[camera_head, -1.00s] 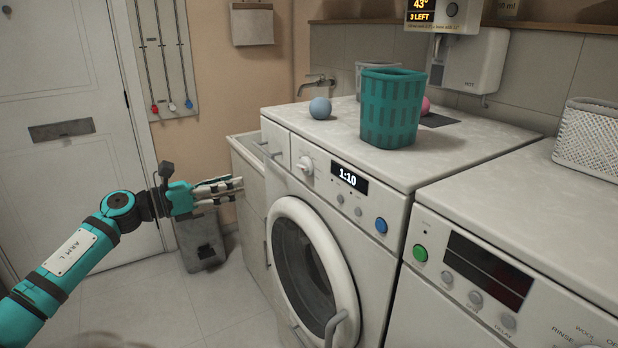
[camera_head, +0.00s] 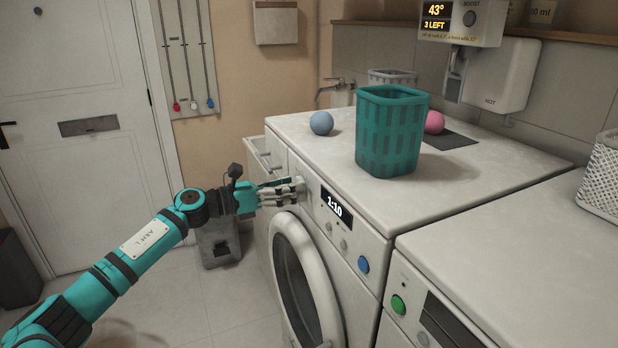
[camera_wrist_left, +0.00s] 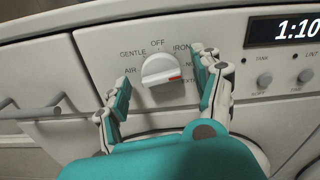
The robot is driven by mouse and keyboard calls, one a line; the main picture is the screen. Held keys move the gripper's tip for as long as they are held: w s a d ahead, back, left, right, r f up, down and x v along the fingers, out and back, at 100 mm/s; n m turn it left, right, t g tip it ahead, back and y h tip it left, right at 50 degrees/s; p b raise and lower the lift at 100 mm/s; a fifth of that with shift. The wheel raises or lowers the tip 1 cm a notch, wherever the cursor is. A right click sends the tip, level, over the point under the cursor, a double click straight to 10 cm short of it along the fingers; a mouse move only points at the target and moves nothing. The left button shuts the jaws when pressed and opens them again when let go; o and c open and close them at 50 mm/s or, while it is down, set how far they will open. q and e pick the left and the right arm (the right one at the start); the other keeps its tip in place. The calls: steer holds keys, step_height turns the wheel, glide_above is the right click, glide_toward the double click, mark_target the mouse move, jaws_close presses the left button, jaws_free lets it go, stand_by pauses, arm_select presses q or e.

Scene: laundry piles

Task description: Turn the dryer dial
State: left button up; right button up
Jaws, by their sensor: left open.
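The dryer dial (camera_wrist_left: 162,70) is a round white knob with a raised grip bar, in the middle of the left wrist view. Labels OFF, GENTLE, AIR and IRON are printed around it. A red mark sits at the right end of its bar, towards the lower-right labels. My left gripper (camera_wrist_left: 160,88) is open, with one finger on each side of the dial; I cannot tell if they touch it. In the head view my left gripper (camera_head: 286,191) is at the dryer's front panel and mostly hides the dial. The dryer (camera_head: 470,185) has a 1:10 display. My right gripper is out of view.
A teal basket (camera_head: 392,130), a blue ball (camera_head: 321,123) and a pink ball (camera_head: 434,122) sit on the dryer top. A second machine (camera_head: 510,255) stands to its right. The round door (camera_head: 318,270) is below the panel.

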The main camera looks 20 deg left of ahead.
arm_select(q)
steer(key=shift+w+d, duration=0.15)
steer(key=shift+c, duration=1)
steer(key=c, duration=1)
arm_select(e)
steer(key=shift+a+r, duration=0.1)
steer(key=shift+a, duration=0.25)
